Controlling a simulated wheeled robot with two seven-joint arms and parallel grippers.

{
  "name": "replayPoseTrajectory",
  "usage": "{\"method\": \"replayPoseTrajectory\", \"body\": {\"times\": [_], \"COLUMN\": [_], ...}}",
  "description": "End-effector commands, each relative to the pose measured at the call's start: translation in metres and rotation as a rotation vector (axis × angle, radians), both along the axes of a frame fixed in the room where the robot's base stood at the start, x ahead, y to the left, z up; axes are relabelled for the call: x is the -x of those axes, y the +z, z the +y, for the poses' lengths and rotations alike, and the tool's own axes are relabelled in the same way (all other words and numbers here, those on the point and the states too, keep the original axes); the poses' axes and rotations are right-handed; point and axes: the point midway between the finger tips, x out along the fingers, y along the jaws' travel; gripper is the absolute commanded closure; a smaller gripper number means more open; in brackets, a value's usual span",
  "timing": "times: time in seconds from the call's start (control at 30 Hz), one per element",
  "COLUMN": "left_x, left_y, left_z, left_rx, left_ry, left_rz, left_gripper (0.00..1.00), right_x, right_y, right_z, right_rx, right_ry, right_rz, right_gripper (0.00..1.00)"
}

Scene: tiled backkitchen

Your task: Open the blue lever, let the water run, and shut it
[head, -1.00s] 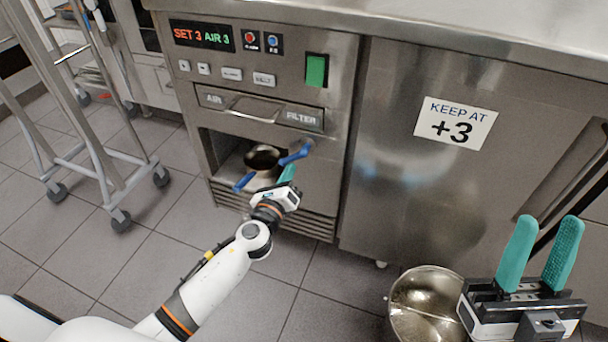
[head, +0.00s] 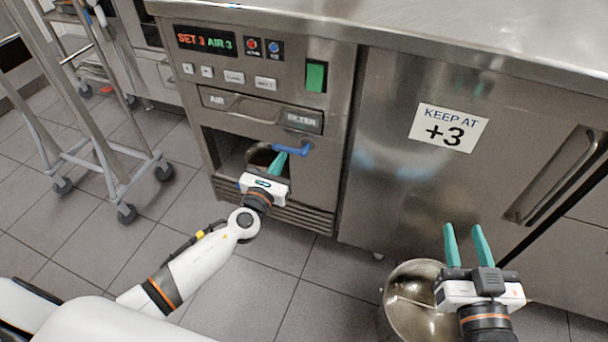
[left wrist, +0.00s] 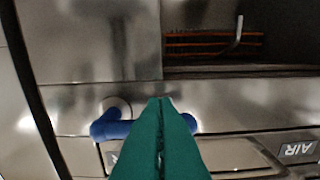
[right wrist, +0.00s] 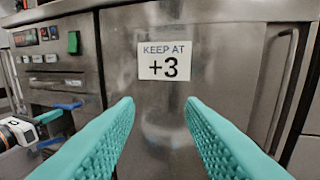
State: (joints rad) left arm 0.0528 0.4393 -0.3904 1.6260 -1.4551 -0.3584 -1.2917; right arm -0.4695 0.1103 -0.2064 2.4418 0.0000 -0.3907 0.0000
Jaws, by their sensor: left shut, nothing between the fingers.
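The blue lever (head: 301,149) sits on the right side of the recess in the steel machine, below the AIR FILTER drawer. My left gripper (head: 282,154) is shut and empty, its teal fingertips at the lever. In the left wrist view, the blue lever (left wrist: 112,130) shows on both sides of the shut fingers (left wrist: 160,100), which hide its middle. I cannot tell whether they touch it. No running water is visible. My right gripper (head: 464,228) is open and empty in front of the cabinet; its spread fingers also show in the right wrist view (right wrist: 160,103).
A dark round vessel (head: 262,154) is partly visible in the recess, behind my left gripper. A large metal pot (head: 408,284) stands low, beside my right gripper. A wheeled rack (head: 95,120) stands at the left. The tiled floor between rack and machine is clear.

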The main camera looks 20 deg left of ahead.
Motion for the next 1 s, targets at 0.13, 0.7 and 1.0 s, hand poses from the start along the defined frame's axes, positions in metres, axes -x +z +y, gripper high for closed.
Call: {"method": "replayPoseTrajectory", "body": {"times": [0.13, 0.7, 1.0], "left_x": [0.0, -0.001, -0.005], "left_y": [0.001, -0.001, -0.014], "left_z": [0.0, 0.001, 0.006], "left_rx": [-0.015, -0.016, -0.017], "left_ry": [0.0, 0.0, 0.001], "left_rz": [-0.002, -0.002, -0.002], "left_gripper": [1.0, 1.0, 1.0], "right_x": [0.001, 0.0, 0.003], "right_y": [-0.005, -0.002, 0.041], "right_z": [-0.001, 0.0, 0.006], "right_rx": [0.008, 0.001, -0.075], "right_ry": [-0.002, -0.001, 0.017], "right_rz": [0.03, 0.005, -0.286], "right_gripper": [0.64, 0.64, 0.64]}}
